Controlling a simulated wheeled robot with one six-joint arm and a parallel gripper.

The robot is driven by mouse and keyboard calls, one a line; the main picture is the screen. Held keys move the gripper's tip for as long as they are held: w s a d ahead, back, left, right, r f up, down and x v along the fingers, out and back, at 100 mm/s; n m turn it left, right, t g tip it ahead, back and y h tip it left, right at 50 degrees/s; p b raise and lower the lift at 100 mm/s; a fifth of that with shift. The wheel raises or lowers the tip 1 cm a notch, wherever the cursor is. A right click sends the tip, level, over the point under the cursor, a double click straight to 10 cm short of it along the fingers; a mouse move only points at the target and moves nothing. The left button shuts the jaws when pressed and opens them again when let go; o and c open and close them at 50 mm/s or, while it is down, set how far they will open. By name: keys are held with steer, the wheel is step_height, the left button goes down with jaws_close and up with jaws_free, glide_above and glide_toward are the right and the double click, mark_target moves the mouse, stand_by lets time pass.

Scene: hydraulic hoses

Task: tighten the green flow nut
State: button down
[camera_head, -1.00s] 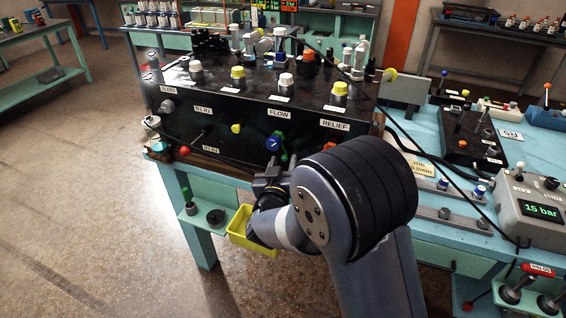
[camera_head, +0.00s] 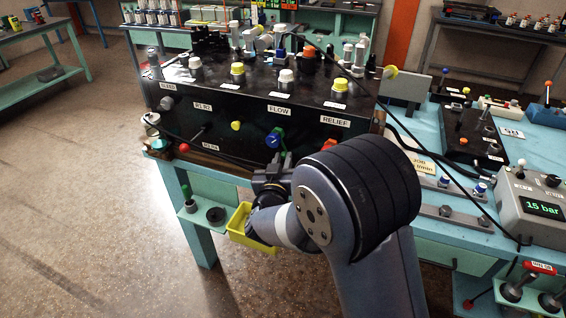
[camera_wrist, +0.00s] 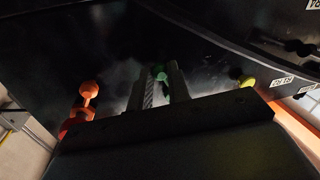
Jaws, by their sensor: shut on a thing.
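The green flow nut (camera_head: 281,137) shows as a small green part beside the blue-capped fitting under the FLOW label, on the front of the black panel (camera_head: 228,147). In the wrist view, green (camera_wrist: 162,75) shows between the two finger ends of my gripper (camera_wrist: 160,88). My gripper (camera_head: 275,163) is shut on the green nut, just below the blue cap in the head view. The fingers and wrist hide much of the nut, so its contact with the fitting is hard to see.
A red-orange fitting (camera_wrist: 84,103) and a yellow one (camera_wrist: 246,81) flank my gripper in the wrist view. A yellow bin (camera_head: 238,222) hangs below the panel. A dark hose (camera_head: 400,130) crosses the right bench. A gauge box (camera_head: 537,205) reads 15 bar.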

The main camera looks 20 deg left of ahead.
steer(key=a+m+b, duration=0.1)
steer(key=m+b, duration=0.1)
steer(key=b, duration=0.1)
steer(key=a+f+m+t+b, duration=0.1)
steer(key=m+b, duration=0.1)
steer(key=b, duration=0.2)
steer(key=a+m+b, duration=0.1)
steer(key=m+b, duration=0.1)
steer(key=b, duration=0.1)
steer(key=shift+w+f+h+b, duration=0.1)
steer(key=shift+f+h+b, duration=0.2)
steer(key=shift+b, duration=0.1)
steer(key=shift+w+a+r+m+t+h+b, duration=0.2)
steer(key=shift+a+m+b, duration=0.25)
steer(key=shift+m+b, duration=0.55)
steer(key=shift+s+a+r+m+t+h+b, duration=0.2)
steer(key=shift+a+r+m+b, duration=0.2)
steer(key=shift+m+b, duration=0.55)
steer(key=shift+w+a+r+m+t+h+b, duration=0.15)
steer(key=shift+a+m+b, duration=0.3)
steer(key=shift+m+b, duration=0.55)
steer(key=shift+r+m, duration=0.1)
steer(key=shift+m, duration=0.15)
steer(key=c, duration=1.3)
jaws_free()
steer(key=shift+c, duration=0.2)
